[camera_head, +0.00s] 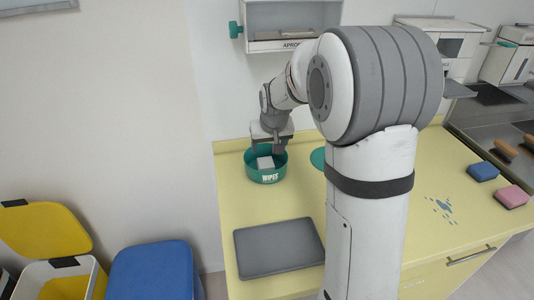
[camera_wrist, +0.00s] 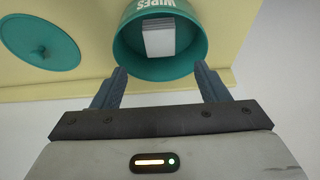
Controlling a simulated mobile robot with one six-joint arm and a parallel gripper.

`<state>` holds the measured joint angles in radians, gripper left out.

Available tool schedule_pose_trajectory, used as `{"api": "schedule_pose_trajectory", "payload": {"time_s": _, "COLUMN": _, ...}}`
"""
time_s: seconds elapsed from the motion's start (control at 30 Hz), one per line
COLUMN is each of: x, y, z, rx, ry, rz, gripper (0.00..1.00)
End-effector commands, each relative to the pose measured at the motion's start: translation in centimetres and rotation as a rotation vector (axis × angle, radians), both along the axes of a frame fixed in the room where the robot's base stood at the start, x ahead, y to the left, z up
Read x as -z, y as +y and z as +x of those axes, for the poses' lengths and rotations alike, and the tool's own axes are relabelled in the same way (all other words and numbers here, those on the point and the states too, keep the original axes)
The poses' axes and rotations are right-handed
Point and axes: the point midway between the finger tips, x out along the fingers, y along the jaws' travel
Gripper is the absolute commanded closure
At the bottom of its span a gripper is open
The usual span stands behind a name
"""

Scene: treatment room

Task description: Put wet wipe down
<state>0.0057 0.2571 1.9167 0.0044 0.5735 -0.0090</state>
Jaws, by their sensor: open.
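The white wet wipe (camera_head: 265,162) lies inside the round green tub marked WIPES (camera_head: 266,178) on the yellow counter. In the wrist view the wipe (camera_wrist: 159,38) shows as a white stack or folded piece inside the tub (camera_wrist: 126,56). My gripper (camera_wrist: 163,82) is open, with its two fingers apart at the tub's rim side and nothing seen between them. In the head view my gripper (camera_head: 270,145) is just above the back of the tub. The round green lid (camera_wrist: 42,38) lies on the counter beside the tub, partly hidden by my arm in the head view.
A grey tray (camera_head: 279,247) lies on the counter's front left. Blue (camera_head: 482,171) and pink (camera_head: 511,196) sponges and brushes (camera_head: 506,149) are at the right. A blue liquid spill (camera_head: 442,206) marks the counter. An apron dispenser (camera_head: 292,25) hangs behind. Bins (camera_head: 152,272) stand lower left.

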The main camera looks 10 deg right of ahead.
Motion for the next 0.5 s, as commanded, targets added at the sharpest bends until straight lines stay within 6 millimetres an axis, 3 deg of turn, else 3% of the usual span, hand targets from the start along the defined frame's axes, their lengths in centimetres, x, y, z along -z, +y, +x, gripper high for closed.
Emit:
{"api": "schedule_pose_trajectory", "payload": {"time_s": 0.17, "x": -1.4, "y": 0.0, "z": -1.7, "rx": 0.000, "ry": 0.005, "rz": 0.000, "gripper": 0.32}}
{"api": "schedule_pose_trajectory", "payload": {"time_s": 0.27, "x": -2.8, "y": -0.1, "z": -4.7, "rx": 0.000, "ry": 0.017, "rz": -0.001, "gripper": 0.32}}
{"api": "schedule_pose_trajectory", "payload": {"time_s": 0.5, "x": -5.3, "y": -0.2, "z": -16.0, "rx": 0.000, "ry": 0.072, "rz": -0.002, "gripper": 0.32}}
